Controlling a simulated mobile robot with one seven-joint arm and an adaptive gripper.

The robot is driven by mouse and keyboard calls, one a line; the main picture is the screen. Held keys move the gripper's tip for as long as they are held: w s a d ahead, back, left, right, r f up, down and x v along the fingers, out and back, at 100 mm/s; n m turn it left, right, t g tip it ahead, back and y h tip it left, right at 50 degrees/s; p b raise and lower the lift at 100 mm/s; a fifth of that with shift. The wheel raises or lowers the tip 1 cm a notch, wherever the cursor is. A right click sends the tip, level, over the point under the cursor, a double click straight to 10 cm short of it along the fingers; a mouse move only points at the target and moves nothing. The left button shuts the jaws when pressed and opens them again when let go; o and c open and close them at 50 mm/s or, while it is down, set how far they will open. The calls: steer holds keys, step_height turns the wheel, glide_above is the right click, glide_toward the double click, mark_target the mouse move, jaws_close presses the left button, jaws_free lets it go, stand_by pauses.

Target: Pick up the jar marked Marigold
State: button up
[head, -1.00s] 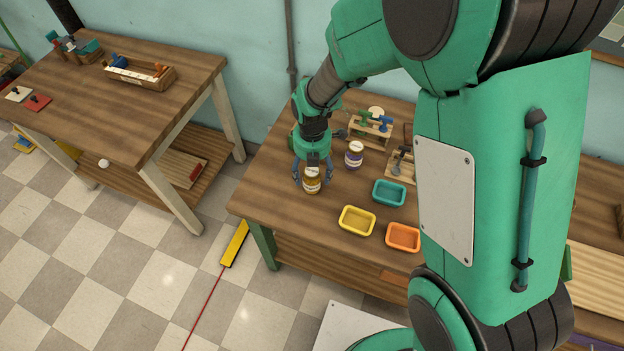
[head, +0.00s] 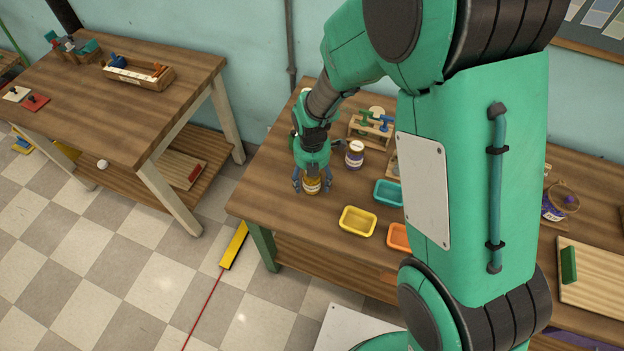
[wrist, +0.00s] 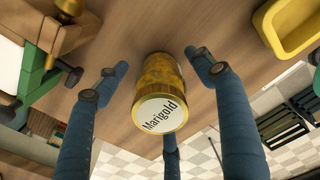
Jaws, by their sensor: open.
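The jar marked Marigold (wrist: 160,85) is golden with a white lid label that reads "Marigold". In the wrist view it stands between my blue fingers, with gaps visible at its left and right sides. In the head view the jar (head: 311,187) is on the wooden table, partly hidden under my gripper (head: 311,184). My gripper (wrist: 150,88) is open around the jar.
A purple jar with a white lid (head: 354,155) stands just right of my gripper. A yellow tray (head: 357,222), a teal tray (head: 388,194) and an orange tray (head: 398,238) lie to the right. A wooden rack (head: 371,130) stands behind. The table left of the jar is clear.

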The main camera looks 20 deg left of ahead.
steer(key=c, duration=1.5)
steer(key=shift+r+p, duration=1.25)
steer(key=shift+r, duration=3.8)
